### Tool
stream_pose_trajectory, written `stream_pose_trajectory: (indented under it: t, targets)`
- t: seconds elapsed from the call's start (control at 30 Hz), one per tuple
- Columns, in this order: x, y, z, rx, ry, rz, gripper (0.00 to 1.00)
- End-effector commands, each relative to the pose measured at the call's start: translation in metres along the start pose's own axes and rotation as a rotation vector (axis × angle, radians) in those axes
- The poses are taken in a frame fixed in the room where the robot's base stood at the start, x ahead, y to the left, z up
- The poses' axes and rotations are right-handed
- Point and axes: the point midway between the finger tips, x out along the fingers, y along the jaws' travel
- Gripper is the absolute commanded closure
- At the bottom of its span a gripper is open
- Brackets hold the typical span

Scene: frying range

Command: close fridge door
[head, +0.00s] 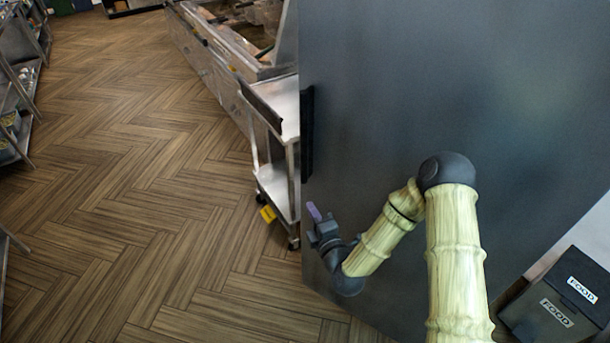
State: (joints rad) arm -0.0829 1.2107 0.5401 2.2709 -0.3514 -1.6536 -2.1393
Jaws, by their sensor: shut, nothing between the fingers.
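A large dark grey panel, which looks like the fridge door (450,90), fills the right half of the head view. A black vertical handle (307,130) runs along its left edge. The fridge's inside does not show, and I cannot tell how far the door stands from its frame. My arm reaches across in front of the panel. My gripper (314,212), with purple fingertips, is at the panel's lower left edge, below the handle. It is shut and empty. I cannot tell whether it touches the panel.
A metal cart (284,185) on wheels stands just left of the panel, behind my gripper. A steel counter (215,62) runs beyond it. Shelves (22,90) line the far left. Dark boxes marked FOOD (556,308) sit at lower right. The wooden floor at left is clear.

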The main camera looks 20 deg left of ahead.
Motion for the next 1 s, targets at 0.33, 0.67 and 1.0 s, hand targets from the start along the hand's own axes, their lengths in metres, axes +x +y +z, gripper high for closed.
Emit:
stream_pose_trajectory:
  t: [0.33, 0.67, 1.0]
  targets:
    - [0.003, 0.000, 0.001, 0.001, 0.000, -0.001, 1.00]
    - [0.041, 0.003, 0.001, 0.003, -0.002, 0.000, 1.00]
    - [0.088, 0.002, 0.001, 0.003, -0.001, -0.002, 1.00]
